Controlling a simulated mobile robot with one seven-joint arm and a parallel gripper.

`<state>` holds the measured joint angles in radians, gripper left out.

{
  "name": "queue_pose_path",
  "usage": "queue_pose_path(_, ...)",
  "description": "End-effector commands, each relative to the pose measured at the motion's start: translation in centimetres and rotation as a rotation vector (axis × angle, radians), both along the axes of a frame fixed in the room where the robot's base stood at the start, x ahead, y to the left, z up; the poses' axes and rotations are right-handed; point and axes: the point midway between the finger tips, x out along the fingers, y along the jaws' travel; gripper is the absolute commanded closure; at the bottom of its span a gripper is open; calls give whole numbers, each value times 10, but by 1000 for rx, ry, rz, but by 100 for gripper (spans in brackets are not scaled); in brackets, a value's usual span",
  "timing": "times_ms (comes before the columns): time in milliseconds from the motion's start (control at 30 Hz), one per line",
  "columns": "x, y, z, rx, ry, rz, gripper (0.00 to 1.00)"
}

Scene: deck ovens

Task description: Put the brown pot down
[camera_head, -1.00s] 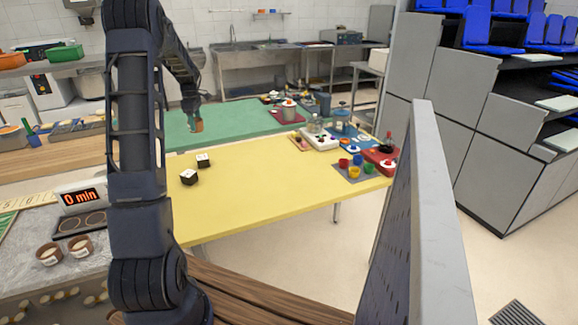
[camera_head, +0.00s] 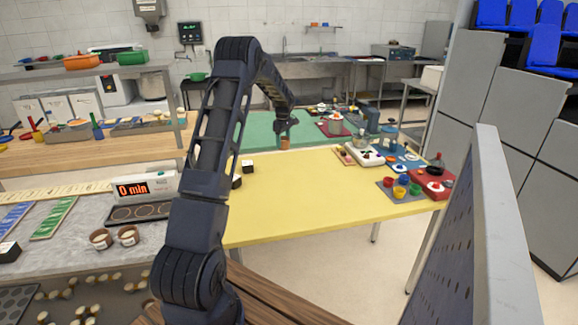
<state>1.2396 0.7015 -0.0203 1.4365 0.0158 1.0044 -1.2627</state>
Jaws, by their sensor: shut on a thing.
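My gripper (camera_head: 284,126) is at the end of the dark arm, pointing down. It is shut on a small brown pot (camera_head: 284,143), which hangs below the fingers. The pot appears against the boundary of the yellow table (camera_head: 300,205) and the green table (camera_head: 258,132) behind it. I cannot tell how high above the surface it is. The fingers are small in the view and partly merge with the dark wrist.
Two black-and-white cubes (camera_head: 247,167) are partly behind my arm. Coloured cups (camera_head: 400,192) and a red tray (camera_head: 440,189) occupy the yellow table's right end. A grey panel (camera_head: 478,230) rises at right. The yellow table's middle is clear.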

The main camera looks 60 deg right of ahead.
Motion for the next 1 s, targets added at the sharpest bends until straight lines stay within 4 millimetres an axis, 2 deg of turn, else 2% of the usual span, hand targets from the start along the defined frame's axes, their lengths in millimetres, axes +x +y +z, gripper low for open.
queue_pose_path(100, 0, 0, -27, 1, 0, 0, 66)
queue_pose_path(300, 0, 0, -66, 1, 0, 1, 66)
queue_pose_path(433, 0, 0, -81, 0, 0, 1, 66)
queue_pose_path(667, 0, 0, -94, -1, 0, 1, 66)
queue_pose_path(900, 0, 0, -125, 0, 0, 1, 66)
queue_pose_path(1000, 0, 0, -129, -1, 0, 1, 66)
